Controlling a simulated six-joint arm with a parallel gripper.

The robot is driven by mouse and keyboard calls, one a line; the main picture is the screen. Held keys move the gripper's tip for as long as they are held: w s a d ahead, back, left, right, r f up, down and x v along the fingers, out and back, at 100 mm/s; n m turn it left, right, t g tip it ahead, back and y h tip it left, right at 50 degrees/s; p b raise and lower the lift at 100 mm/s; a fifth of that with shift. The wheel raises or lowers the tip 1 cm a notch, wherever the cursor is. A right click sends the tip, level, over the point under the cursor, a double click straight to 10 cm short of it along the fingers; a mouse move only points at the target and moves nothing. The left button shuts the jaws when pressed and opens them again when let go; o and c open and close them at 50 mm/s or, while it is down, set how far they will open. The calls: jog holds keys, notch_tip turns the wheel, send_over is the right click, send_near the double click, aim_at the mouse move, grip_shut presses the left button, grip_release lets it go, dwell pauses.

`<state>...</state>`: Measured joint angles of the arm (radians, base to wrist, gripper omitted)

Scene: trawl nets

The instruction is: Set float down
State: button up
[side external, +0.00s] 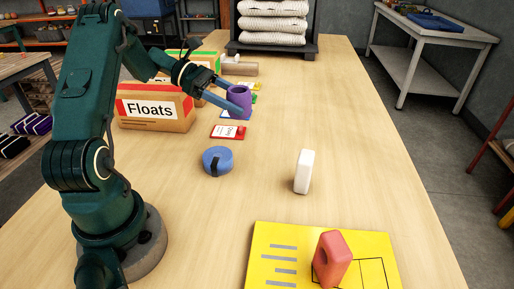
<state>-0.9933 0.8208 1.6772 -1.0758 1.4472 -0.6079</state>
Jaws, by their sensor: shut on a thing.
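A purple float (239,97), a short upright cylinder with a hollow top, is between the fingers of my gripper (236,102). My gripper reaches in from the left and is shut on it. The float is over or on a blue-edged card (228,115); I cannot tell whether its base touches. The near finger hides part of its lower side.
A "Floats" box (155,108) stands left of the purple float. A red-edged card (229,131), a blue round float (217,160) and a white block (304,171) lie nearer. A red float (332,259) stands on a yellow board (270,238).

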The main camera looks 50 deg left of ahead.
send_over(277, 156)
notch_tip(277, 156, down, 6)
jog(key=shift+a+f, duration=0.1)
jog(key=shift+f, duration=2.05)
jog(key=shift+f, duration=0.1)
